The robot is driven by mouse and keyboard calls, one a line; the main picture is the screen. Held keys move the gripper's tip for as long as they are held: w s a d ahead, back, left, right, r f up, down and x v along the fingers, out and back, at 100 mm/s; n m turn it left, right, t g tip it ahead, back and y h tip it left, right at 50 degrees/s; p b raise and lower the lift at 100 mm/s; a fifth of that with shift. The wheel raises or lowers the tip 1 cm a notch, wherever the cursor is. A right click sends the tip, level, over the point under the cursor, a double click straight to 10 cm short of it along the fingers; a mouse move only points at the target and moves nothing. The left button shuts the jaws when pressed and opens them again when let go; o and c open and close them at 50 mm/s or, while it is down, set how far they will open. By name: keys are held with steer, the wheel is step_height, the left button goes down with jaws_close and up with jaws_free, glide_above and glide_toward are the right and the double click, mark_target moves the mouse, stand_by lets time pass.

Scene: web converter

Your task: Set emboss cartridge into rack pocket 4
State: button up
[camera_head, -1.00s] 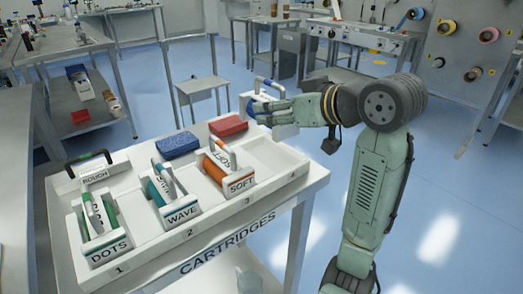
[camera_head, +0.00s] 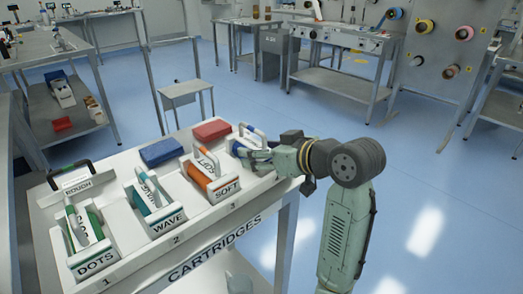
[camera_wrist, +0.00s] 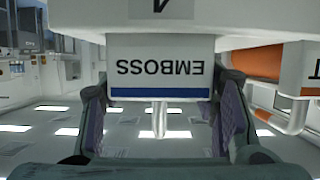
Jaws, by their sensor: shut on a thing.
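The emboss cartridge (camera_head: 246,134) is a white block with a looped handle and blue trim, at the right end of the white cartridge rack (camera_head: 148,262). My gripper (camera_head: 256,158) is shut on it and partly covers it. In the wrist view the cartridge (camera_wrist: 160,70) shows its EMBOSS label upside down, with a finger on each side of its handle. The rack edge with an upside-down 4 (camera_wrist: 160,8) lines up with the cartridge. The cartridge stands at pocket 4; whether it rests on the pocket floor is hidden.
The SOFT cartridge (camera_head: 217,191) in pocket 3 is close on the left. WAVE (camera_head: 160,224), DOTS (camera_head: 98,262) and ROUGH (camera_head: 76,187) cartridges stand further left. A blue block (camera_head: 162,152) and a red block (camera_head: 212,130) lie along the back.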

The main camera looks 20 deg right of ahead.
steer(key=shift+f, duration=0.1)
steer(key=o, duration=1.6)
steer(key=shift+r, duration=0.2)
steer(key=shift+s+d, duration=0.15)
steer(key=shift+s, duration=0.2)
steer(key=b+v, duration=0.2)
steer(key=v, duration=0.9)
steer(key=shift+s+r, duration=0.1)
steer(key=shift+s, duration=0.05)
